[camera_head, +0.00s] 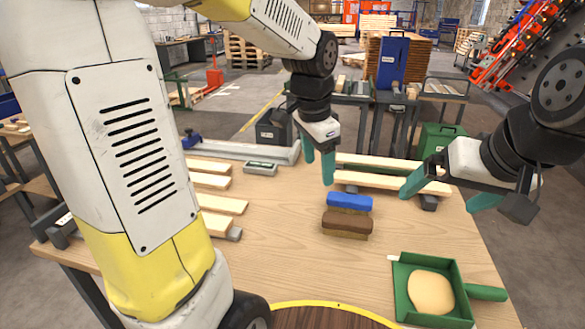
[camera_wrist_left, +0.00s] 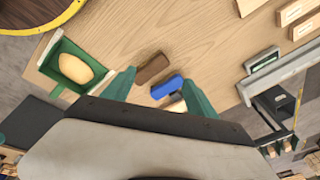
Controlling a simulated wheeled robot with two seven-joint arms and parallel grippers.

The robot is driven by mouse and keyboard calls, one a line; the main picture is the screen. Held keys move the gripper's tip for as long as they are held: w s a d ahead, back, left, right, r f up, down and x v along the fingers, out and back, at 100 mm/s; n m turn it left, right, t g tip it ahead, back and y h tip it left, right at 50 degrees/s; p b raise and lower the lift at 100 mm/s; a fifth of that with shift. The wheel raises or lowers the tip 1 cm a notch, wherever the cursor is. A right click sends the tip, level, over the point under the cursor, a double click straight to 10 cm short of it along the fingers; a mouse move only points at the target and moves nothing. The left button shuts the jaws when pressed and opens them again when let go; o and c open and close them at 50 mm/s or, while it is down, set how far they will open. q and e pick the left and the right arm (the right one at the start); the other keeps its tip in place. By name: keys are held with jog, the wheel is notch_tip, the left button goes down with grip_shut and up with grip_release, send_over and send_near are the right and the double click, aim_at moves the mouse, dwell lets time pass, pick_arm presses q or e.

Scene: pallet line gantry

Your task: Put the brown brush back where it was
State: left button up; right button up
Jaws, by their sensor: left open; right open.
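The brown brush (camera_head: 346,224) lies on the wooden table near its middle, just in front of a blue brush (camera_head: 349,202). In the left wrist view the brown brush (camera_wrist_left: 152,69) and the blue brush (camera_wrist_left: 167,88) show between and beyond my fingers. My left gripper (camera_head: 319,165) is open and empty, above and behind the two brushes. Its fingers also show in the left wrist view (camera_wrist_left: 158,93). My right gripper (camera_head: 444,195) is open and empty over the right part of the table. Neither gripper touches a brush.
A green dustpan (camera_head: 404,288) holding a tan rounded thing (camera_head: 431,292) lies at the front right. Wooden slats (camera_head: 222,203) lie at the left, and more slats (camera_head: 391,182) at the back right. A metal rail (camera_head: 243,151) runs along the back.

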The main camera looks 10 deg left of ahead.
pick_arm(q)
jog(key=s+a+r+n+t, duration=0.2)
jog(key=s+a+n, duration=0.1)
jog(key=s+n, duration=0.2)
jog(key=s+a+r+n+t+h, duration=0.1)
jog(key=s+a+r+n, duration=0.1)
jog(key=s, duration=0.6)
jog(key=shift+s+a+r+n+t, duration=0.15)
jog(key=shift+a+n+t, duration=0.3)
jog(key=shift+n, duration=0.95)
jog(key=shift+c, duration=0.2)
